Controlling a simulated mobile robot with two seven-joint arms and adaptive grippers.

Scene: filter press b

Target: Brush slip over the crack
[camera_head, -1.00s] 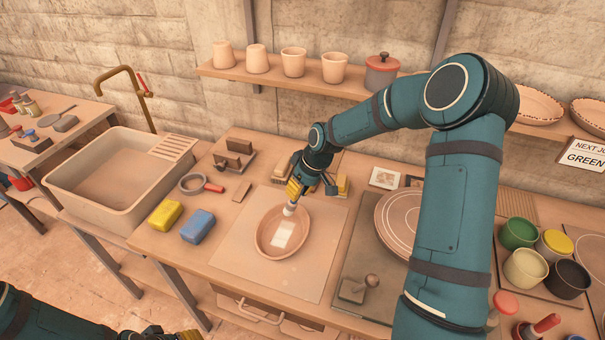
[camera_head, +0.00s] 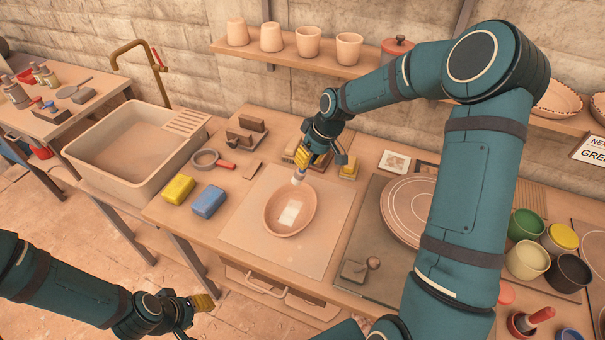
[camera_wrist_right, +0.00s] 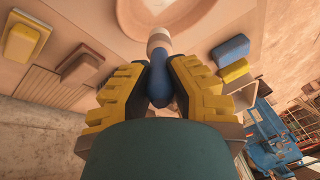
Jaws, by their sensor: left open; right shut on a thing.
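The terracotta bowl (camera_head: 273,222) sits on a pale board, with a bright white patch (camera_head: 291,212) on its inner floor. I cannot make out a crack. My right gripper (camera_head: 302,157) is shut on a brush (camera_head: 299,176) with a pale head, at the bowl's far edge. In the right wrist view the brush's blue handle (camera_wrist_right: 160,82) is between the yellow fingers (camera_wrist_right: 160,85), its pale end toward the bowl rim (camera_wrist_right: 128,30). Contact with the rim is unclear. My left gripper (camera_head: 203,302) is open and empty, low in front of the bench.
A yellow sponge (camera_head: 178,189) and a blue sponge (camera_head: 209,201) lie left of the board (camera_head: 240,235). A sink (camera_head: 80,165) stands further left. A round plate (camera_head: 400,215) and glaze pots (camera_head: 527,260) are to the right. A shelf (camera_head: 290,57) with cups runs behind.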

